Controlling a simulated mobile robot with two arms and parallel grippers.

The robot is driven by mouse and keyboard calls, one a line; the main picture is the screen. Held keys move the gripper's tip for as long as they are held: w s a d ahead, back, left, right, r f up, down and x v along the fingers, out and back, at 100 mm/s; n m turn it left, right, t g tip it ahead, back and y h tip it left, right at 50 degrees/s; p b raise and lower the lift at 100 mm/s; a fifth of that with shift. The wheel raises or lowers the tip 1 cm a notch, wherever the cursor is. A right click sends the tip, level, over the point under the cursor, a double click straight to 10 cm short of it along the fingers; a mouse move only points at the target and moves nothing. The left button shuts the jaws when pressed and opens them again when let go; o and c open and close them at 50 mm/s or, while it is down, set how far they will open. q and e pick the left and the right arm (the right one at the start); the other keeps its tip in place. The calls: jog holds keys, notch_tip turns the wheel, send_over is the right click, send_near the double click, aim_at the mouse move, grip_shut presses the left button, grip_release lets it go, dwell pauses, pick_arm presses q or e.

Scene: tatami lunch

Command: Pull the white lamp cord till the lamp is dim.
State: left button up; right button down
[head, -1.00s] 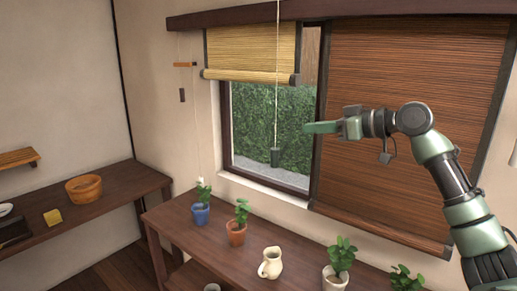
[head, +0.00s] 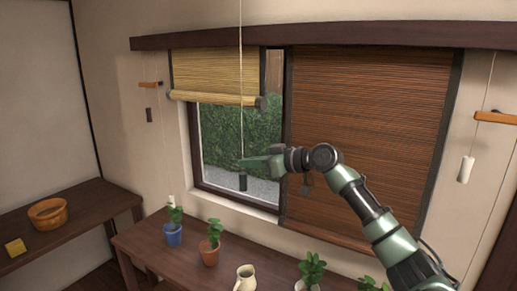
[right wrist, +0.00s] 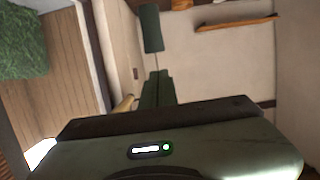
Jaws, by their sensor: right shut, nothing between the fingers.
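A thin white cord (head: 240,80) hangs from above the picture in front of the window and ends in a dark green cylindrical pull (head: 243,181). The lamp is out of view. My right gripper (head: 246,162) comes from the right, its fingertips at the cord just above the pull. In the right wrist view the pull (right wrist: 151,28) shows beyond my shut fingers (right wrist: 157,85), with a short length of cord between. The fingers are shut with nothing between them; whether they touch the cord I cannot tell. My left gripper is not in view.
Below the window, a dark table (head: 150,242) holds a blue pot (head: 173,235), a terracotta pot (head: 210,254) and a cream jug (head: 245,279). A yellow blind (head: 215,72) and a brown blind (head: 370,130) hang behind. A white pull (head: 466,168) hangs at the right.

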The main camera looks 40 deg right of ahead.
aim_at(246, 182)
notch_tip(246, 182, down, 2)
jog(key=shift+s+d, duration=0.1)
jog(key=shift+s, duration=0.05)
dwell(0.3)
notch_tip(246, 182, down, 4)
jog(key=b, duration=0.3)
jog(key=shift+f, duration=0.1)
